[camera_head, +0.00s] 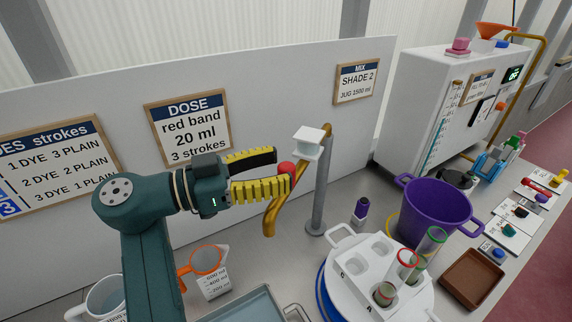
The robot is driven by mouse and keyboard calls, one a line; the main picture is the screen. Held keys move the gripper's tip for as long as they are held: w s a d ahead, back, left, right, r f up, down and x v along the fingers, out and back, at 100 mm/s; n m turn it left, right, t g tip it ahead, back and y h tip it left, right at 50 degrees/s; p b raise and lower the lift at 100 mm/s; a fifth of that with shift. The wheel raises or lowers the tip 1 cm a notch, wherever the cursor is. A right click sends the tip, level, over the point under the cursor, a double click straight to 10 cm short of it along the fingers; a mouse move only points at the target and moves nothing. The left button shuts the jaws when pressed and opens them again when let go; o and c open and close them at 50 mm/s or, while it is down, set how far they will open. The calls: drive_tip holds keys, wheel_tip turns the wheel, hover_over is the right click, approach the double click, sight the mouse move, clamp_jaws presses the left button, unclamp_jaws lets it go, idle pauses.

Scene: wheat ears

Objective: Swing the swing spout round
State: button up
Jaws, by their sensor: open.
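The swing spout (271,215) is a brass tube. It runs from the top of a grey upright post (320,190) and curves down to an open end at the lower left. A red knob (287,168) shows at the upper part of the spout, beside a white block (308,143) near the post top. My gripper (281,172), with yellow and black ribbed fingers, reaches in from the left. It is open, with one finger above and one below the knob in the picture. The lower fingertip overlaps the spout; I cannot tell whether it touches.
A white round rack (352,268) with tubes and a purple pot (436,207) stand right of the post. An orange-rimmed jug (208,270) and a grey tray (245,306) are below the arm. A white panel with signs stands behind.

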drive_tip(key=v, duration=1)
